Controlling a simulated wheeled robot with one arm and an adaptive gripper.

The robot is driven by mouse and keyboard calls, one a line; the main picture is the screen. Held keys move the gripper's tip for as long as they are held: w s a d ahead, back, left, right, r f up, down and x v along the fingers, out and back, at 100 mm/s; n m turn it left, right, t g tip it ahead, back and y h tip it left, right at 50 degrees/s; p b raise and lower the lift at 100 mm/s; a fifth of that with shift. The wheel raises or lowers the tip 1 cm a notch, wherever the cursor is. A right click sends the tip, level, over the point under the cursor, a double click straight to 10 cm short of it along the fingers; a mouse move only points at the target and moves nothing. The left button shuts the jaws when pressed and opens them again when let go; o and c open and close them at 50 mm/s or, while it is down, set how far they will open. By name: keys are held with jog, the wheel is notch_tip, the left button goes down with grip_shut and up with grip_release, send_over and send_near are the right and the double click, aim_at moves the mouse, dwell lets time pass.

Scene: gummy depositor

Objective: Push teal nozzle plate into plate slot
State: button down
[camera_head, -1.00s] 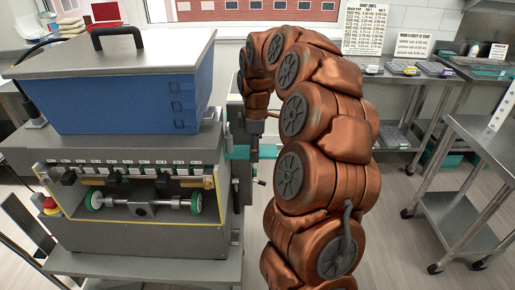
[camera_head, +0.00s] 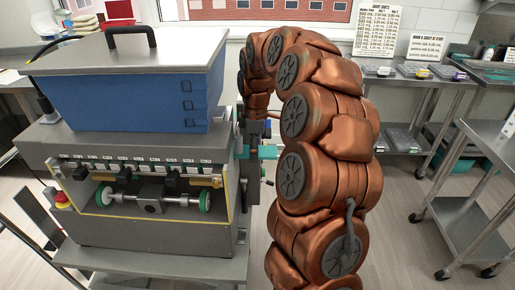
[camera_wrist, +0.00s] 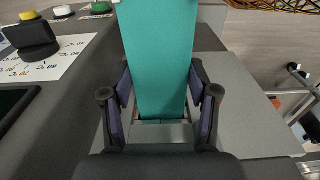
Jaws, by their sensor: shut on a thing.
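The teal nozzle plate (camera_head: 267,152) sticks out from the right side of the grey depositor machine (camera_head: 90,235), beside my gripper (camera_head: 262,140). In the wrist view the plate (camera_wrist: 156,60) runs lengthwise between the two fingers of my gripper (camera_wrist: 160,95), its near end close to the palm. My gripper is shut on the plate. The plate lies close along the machine's side in the head view. The plate slot itself is hidden, so I cannot tell how deep the plate sits.
A blue hopper (camera_head: 130,95) with a grey lid stands on the machine. A red button (camera_head: 62,198) is at its left. In the wrist view, a panel with yellow, white and green buttons (camera_wrist: 100,8) lies at the upper left. Steel carts (camera_head: 455,215) stand to the right, with open floor between.

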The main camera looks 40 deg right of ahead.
jog(key=shift+w+a, duration=0.35)
jog(key=shift+a, duration=0.15)
jog(key=shift+w+a, duration=0.15)
jog(key=shift+a, duration=0.05)
jog(key=shift+d, duration=0.1)
dwell(0.4)
jog(key=shift+c, duration=1.1)
grip_release()
jog(key=shift+r, duration=0.15)
notch_tip(320, 180, up, 12)
jog(key=shift+s+d, duration=0.2)
jog(key=shift+s, duration=0.05)
jog(key=shift+f, duration=0.2)
